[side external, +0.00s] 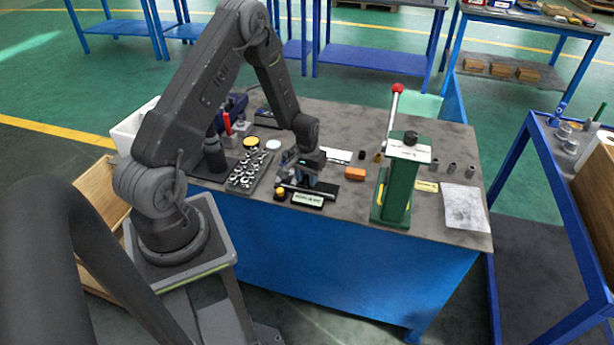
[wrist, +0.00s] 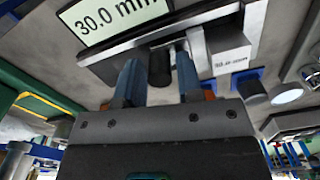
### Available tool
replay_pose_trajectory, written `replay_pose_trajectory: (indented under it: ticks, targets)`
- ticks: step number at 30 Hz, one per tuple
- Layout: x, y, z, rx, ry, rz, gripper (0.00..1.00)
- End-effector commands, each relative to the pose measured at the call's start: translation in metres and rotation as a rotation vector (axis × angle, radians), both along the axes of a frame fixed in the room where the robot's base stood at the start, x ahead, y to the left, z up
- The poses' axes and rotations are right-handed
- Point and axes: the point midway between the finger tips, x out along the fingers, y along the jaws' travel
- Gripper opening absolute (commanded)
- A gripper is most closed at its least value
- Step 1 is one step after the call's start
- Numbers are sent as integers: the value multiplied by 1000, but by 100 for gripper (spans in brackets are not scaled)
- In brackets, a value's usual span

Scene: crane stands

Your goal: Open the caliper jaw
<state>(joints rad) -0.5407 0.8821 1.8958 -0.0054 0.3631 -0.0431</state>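The caliper (wrist: 215,20) lies on a dark base on the bench, with a metal beam. Its tag (side external: 308,199) is at the front of the base and reads 30.0 mm in the wrist view (wrist: 110,18). My gripper (side external: 297,180) points down over the caliper in the side view and hides much of it. In the wrist view my gripper's two blue fingers (wrist: 158,62) stand apart. A dark round knob (wrist: 160,70) shows between them, with a narrow gap seen on each side. A pale block (wrist: 229,45) is just right of the fingers. Contact with the knob is not clear.
A tray of metal parts (side external: 247,182) lies left of the caliper. An orange block (side external: 355,174) lies to the right. A green press (side external: 399,187) with a red-knobbed lever stands further right. A grey sheet (side external: 465,207) lies at the bench's right end.

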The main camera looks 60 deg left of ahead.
Motion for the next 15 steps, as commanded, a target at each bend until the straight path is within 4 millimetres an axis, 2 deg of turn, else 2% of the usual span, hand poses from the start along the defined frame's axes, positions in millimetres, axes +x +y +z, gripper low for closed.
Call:
replay_pose_trajectory:
  ticks: [1,10,15]
  targets:
    - [0,0,0,0,0,0,30]
    - [0,0,0,0,0,0,1]
    - [0,0,0,-1,1,0,0]
